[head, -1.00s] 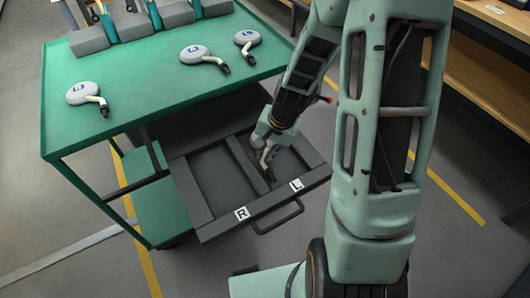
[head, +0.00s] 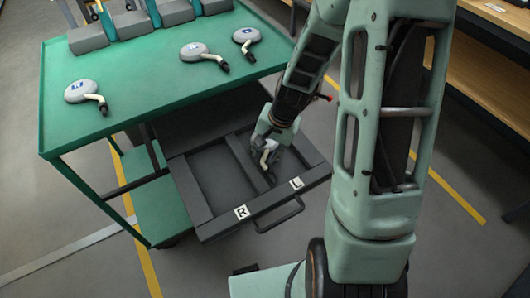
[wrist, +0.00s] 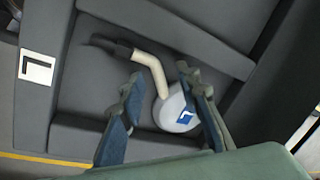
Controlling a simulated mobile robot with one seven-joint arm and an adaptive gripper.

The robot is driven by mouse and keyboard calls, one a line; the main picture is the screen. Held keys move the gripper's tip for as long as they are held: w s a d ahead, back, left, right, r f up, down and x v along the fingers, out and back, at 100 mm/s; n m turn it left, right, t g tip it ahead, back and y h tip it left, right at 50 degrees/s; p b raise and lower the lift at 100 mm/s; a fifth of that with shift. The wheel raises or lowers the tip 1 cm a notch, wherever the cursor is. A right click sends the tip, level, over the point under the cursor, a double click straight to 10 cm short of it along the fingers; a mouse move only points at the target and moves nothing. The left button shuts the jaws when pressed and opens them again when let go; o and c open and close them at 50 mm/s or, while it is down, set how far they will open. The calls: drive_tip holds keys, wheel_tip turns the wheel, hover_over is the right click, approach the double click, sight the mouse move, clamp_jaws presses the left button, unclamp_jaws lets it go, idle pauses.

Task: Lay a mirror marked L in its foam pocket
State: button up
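A grey mirror with a pale stem, black end and blue label lies in the foam pocket marked L in the wrist view (wrist: 172,112). The stem points towards the upper left there. My gripper (wrist: 159,74) is open around it; the right finger is close against the mirror head and a gap shows at the left finger. In the head view my gripper (head: 268,160) is down in the right pocket of the drawer, and the mirror is mostly hidden. The L pocket (head: 299,158) has a white L tag on its front rim; the left pocket (head: 222,180) is empty, tagged R.
Several more mirrors, one at the left (head: 81,91), lie on the green table (head: 150,70) above the drawer. Grey blocks (head: 130,25) stand at its back edge. The drawer's handle (head: 280,216) sticks out in front. A wooden shelf (head: 490,60) stands at the right.

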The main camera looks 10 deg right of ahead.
drive_tip(key=v, duration=1.1)
drive_tip(key=shift+r, duration=0.25)
drive_tip(key=shift+d, duration=0.15)
